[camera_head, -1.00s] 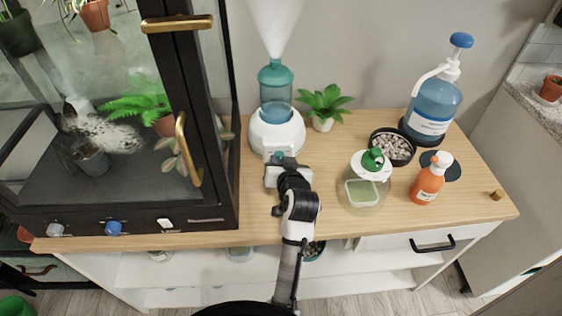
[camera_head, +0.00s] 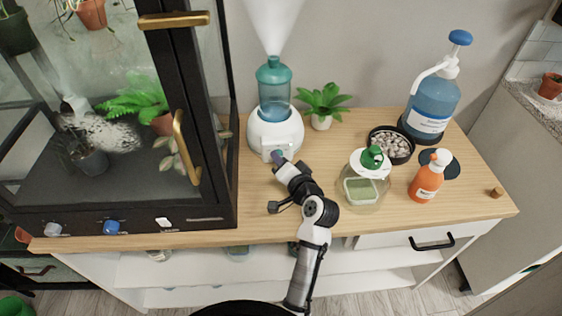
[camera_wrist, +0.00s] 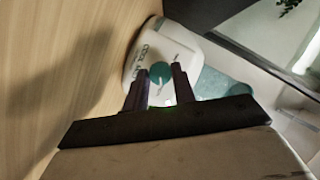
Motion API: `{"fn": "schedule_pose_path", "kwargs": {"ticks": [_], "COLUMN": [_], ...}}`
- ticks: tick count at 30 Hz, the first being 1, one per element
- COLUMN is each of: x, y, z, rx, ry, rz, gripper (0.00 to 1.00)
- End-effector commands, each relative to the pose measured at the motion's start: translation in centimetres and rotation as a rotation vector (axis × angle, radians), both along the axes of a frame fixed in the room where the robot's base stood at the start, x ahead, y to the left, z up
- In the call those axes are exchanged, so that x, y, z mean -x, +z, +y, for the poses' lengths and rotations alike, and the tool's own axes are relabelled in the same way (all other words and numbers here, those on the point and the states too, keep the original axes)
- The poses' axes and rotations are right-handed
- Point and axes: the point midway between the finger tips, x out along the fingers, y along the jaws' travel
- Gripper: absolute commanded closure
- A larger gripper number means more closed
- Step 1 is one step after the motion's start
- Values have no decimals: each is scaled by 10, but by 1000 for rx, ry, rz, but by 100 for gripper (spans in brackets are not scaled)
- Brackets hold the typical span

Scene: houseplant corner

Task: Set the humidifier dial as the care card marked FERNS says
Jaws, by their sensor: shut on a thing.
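The humidifier (camera_head: 275,138) stands on the wooden cabinet top beside the glass case, with a white base, a blue-teal tank and mist rising from it. In the wrist view its white front (camera_wrist: 150,52) carries lettering and a round teal dial (camera_wrist: 161,74). My gripper (camera_head: 279,157) reaches the front of the base from the lower right. In the wrist view my gripper's two fingers (camera_wrist: 160,86) sit on either side of the dial, shut on it. The dial's setting is too small to read. I see no card marked FERNS.
The glass case (camera_head: 120,120) with brass handles stands close on the left. A small potted plant (camera_head: 322,104), a pebble dish (camera_head: 391,144), a green-topped jar (camera_head: 366,182), an orange bottle (camera_head: 429,178) and a blue pump bottle (camera_head: 432,95) stand to the right.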

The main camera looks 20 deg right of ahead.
Motion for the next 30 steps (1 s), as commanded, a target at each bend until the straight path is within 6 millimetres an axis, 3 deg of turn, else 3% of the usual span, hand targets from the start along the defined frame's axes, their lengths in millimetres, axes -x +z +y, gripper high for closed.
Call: {"fn": "schedule_pose_path", "kwargs": {"ticks": [10,26,27,30], "x": [0,0,0,0], "y": [-2,-2,-2,-1], "z": [0,0,0,0], "rx": [-130,-151,-151,-150], "ry": [1,2,2,1], "rz": [-36,-42,-42,-42], "gripper": [97,97,69,56]}}
